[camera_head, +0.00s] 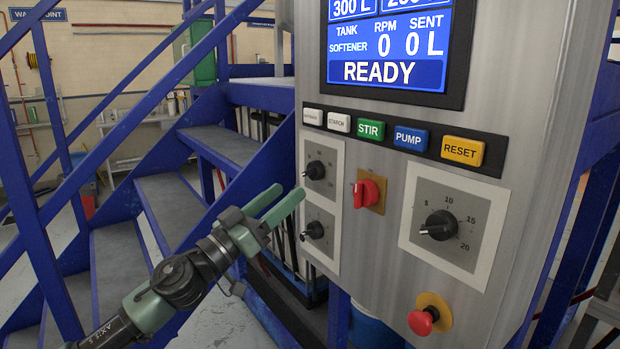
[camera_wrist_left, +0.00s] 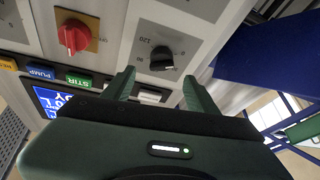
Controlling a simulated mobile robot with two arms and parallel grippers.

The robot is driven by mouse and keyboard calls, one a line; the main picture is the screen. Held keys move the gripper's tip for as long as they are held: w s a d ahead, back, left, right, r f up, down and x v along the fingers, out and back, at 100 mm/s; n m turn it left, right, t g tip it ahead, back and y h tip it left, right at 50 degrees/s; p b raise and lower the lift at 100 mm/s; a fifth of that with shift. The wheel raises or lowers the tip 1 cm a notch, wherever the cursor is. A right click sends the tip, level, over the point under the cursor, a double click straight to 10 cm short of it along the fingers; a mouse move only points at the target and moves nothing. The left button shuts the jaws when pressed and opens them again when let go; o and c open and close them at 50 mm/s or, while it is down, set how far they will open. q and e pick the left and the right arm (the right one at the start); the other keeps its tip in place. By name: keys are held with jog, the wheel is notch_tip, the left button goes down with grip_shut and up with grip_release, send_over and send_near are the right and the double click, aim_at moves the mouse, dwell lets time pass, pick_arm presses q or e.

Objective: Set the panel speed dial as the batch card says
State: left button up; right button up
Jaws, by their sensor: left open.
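The control panel (camera_head: 380,250) carries three black dials. The upper small dial (camera_head: 316,170) and lower small dial (camera_head: 313,230) sit one above the other at its left. Their pointers face left and slightly down. The large dial (camera_head: 440,226) at the right has marks 5 to 20; its pointer faces left. I cannot read which is the speed dial, and no batch card is recognisable. My left gripper (camera_head: 293,190) is open and empty, in front of the small dials. In the left wrist view, the upper small dial (camera_wrist_left: 161,58) shows beyond and between the fingers, apart from them. My right gripper is not in view.
A red switch (camera_head: 368,193) is between the small dials and the large dial. A button row with STIR (camera_head: 370,130) and RESET (camera_head: 462,151) runs above. A red mushroom button (camera_head: 424,320) juts out below. The screen (camera_head: 390,45) reads READY. Blue stairs (camera_head: 170,200) stand at the left.

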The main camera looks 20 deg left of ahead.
aim_at(308, 175)
pick_arm(q)
jog(key=p+x, duration=0.2)
jog(key=x, duration=0.3)
jog(key=shift+w+d+r, duration=0.1)
jog(key=shift+w+r, duration=0.05)
jog(key=shift+w, duration=0.25)
jog(key=shift+w+d+r, duration=0.15)
jog(key=shift+w+d, duration=0.15)
jog(key=shift+w, duration=0.25)
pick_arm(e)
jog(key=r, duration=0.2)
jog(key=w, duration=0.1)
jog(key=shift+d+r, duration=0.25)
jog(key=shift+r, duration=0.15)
pick_arm(q)
grip_shut()
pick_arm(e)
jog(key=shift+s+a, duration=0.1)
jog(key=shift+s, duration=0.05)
